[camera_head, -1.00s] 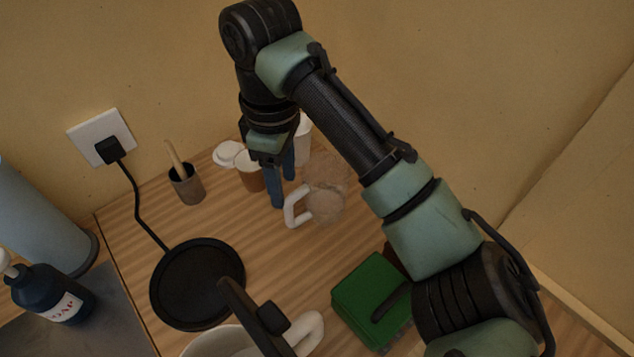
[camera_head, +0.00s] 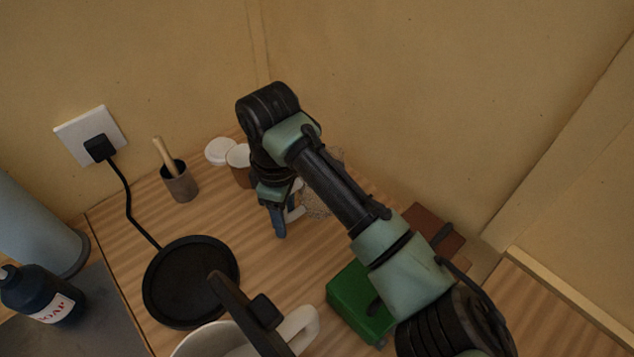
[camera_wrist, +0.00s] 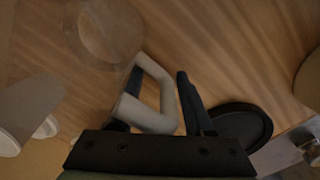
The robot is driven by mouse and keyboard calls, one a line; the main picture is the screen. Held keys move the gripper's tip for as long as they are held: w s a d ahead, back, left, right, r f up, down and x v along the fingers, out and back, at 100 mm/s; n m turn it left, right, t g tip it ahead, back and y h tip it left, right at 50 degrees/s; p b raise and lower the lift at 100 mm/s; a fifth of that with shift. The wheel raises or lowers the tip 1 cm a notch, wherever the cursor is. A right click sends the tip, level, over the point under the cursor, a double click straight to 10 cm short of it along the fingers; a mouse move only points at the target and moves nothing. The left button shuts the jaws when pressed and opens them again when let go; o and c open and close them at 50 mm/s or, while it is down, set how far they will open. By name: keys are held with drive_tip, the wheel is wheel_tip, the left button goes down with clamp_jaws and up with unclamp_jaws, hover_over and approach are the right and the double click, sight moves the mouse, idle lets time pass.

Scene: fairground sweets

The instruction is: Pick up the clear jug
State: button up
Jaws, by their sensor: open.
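The clear jug (camera_head: 318,203) stands on the wooden counter, its see-through body partly hidden behind my arm. Its pale angular handle (camera_head: 296,207) points left, toward my gripper (camera_head: 280,232). In the wrist view the jug's round clear body (camera_wrist: 104,30) is at the upper left. The handle (camera_wrist: 168,105) reaches down into the space between the two dark fingers of my gripper (camera_wrist: 158,78).
White-topped tubs (camera_head: 239,157) stand just behind my gripper, with a small pot holding a wooden stick (camera_head: 180,185) to their left. A black round plate (camera_head: 190,280), a white vessel (camera_head: 215,342) and a green box (camera_head: 350,292) lie nearer. Bare counter lies left of the jug.

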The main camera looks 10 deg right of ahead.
clamp_jaws()
idle(1.4)
